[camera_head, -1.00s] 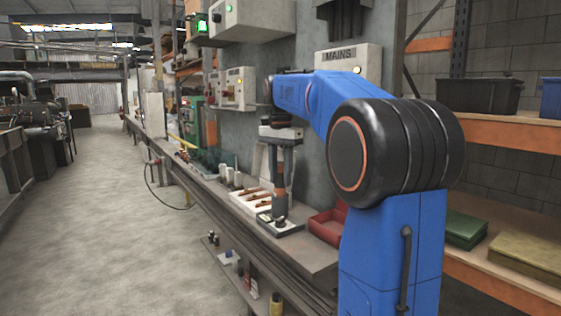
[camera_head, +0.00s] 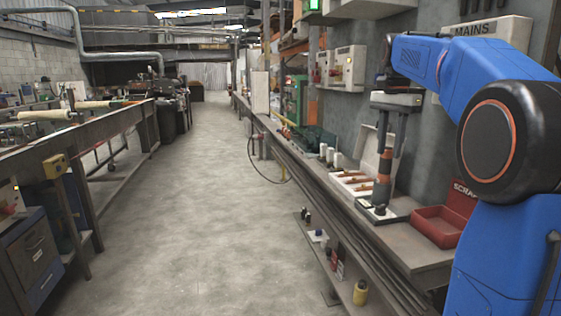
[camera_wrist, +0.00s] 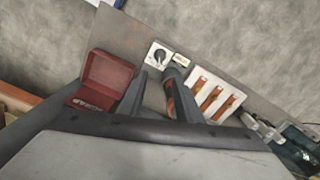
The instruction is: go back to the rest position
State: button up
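My gripper (camera_head: 391,150) hangs at the end of my blue arm, over the right-hand bench, pointing down. Its two dark fingers stand apart with a gap between them, and I see nothing held. In the wrist view the spread fingers of my gripper (camera_wrist: 158,100) show too. A dark and copper-coloured upright piece (camera_head: 381,190) stands on a dark base just below the fingers. It also shows in the wrist view (camera_wrist: 172,80), beside the right finger; I cannot tell whether they touch. A white tray (camera_wrist: 232,98) with copper-coloured tubes lies next to it.
A red scrap bin (camera_head: 440,228) sits on the bench (camera_head: 412,254), right of the upright piece. White cylinders (camera_head: 331,157) stand farther along. Wall boxes (camera_head: 348,65) hang above. The concrete aisle (camera_head: 200,210) is clear; a workbench (camera_head: 95,138) borders its left side.

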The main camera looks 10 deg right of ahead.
jog(key=s+a+f+n+t, duration=0.1)
jog(key=s+a+f+n, duration=0.4)
jog(key=s, duration=0.3)
jog(key=s+a+f+n+t, duration=0.1)
jog(key=s+a+f+n, duration=0.1)
jog(key=s+a+f, duration=0.4)
jog(key=s+a+f+n+t, duration=0.1)
jog(key=s+a+f+n, duration=0.2)
jog(key=s+f, duration=0.5)
jog(key=s+a+f+n+t, duration=0.1)
jog(key=s+a+f+n, duration=0.1)
jog(key=s+f, duration=0.6)
jog(key=shift+a+f+n+t, duration=0.4)
jog(key=shift+f+n, duration=0.15)
jog(key=shift+n, duration=0.25)
